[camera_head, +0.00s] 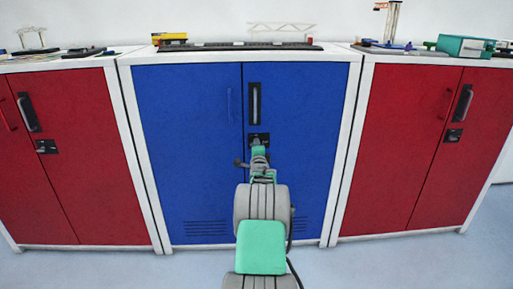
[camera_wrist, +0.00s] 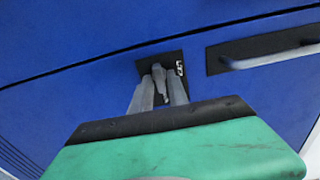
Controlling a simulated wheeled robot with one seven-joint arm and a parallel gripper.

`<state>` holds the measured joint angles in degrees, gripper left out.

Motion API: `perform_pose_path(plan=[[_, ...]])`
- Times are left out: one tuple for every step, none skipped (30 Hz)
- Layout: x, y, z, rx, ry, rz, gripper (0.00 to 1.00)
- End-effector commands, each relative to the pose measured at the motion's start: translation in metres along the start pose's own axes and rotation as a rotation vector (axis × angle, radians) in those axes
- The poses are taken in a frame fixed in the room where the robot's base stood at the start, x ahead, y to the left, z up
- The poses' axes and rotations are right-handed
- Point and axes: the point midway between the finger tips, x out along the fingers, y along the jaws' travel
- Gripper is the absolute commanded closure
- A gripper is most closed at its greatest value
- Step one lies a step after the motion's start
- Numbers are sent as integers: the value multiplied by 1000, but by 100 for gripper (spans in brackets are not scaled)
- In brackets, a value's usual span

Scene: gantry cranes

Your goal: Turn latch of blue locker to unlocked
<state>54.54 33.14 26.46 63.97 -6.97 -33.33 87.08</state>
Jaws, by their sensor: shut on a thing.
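The blue locker (camera_head: 187,120) stands in the middle of the head view with both doors closed. Its latch sits on a small black plate (camera_head: 264,137) below the handle (camera_head: 255,103), on the right door. My gripper (camera_head: 259,145) reaches up to this plate. In the wrist view, my gripper (camera_wrist: 160,75) is shut on the latch (camera_wrist: 161,78), with its fingertips in front of the black plate (camera_wrist: 172,57). The fingers hide much of the latch, so its exact angle is hard to tell. The handle also shows in the wrist view (camera_wrist: 270,58).
Red lockers stand close on the left (camera_head: 75,150) and right (camera_head: 400,150). Model parts lie on the tops, including a yellow block (camera_head: 170,37) and a teal box (camera_head: 465,46). The floor (camera_head: 400,265) in front of the lockers looks clear.

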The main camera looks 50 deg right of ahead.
Motion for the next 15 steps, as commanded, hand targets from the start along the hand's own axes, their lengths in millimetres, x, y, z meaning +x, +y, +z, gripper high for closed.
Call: perform_pose_path(plan=[[0, -3, 0, 0, -1, -4, 100], [0, -3, 0, 0, -1, -4, 100], [0, -3, 0, 0, -1, -4, 100], [0, -3, 0, 0, -1, -4, 100], [0, -3, 0, 0, -1, -4, 100], [0, -3, 0, 0, -1, -4, 100], [0, -3, 0, 0, -1, -4, 79], [0, -3, 0, 0, -1, -5, 77], [0, -3, 0, -1, -1, -4, 73], [0, -2, 0, -1, -1, -4, 71], [0, -2, 0, -1, -1, -4, 68], [0, -2, 0, -1, -1, -3, 67], [0, -2, 0, -1, -1, -3, 67], [0, -2, 0, -1, -1, -3, 67], [0, -1, 0, -1, 0, -2, 67]])
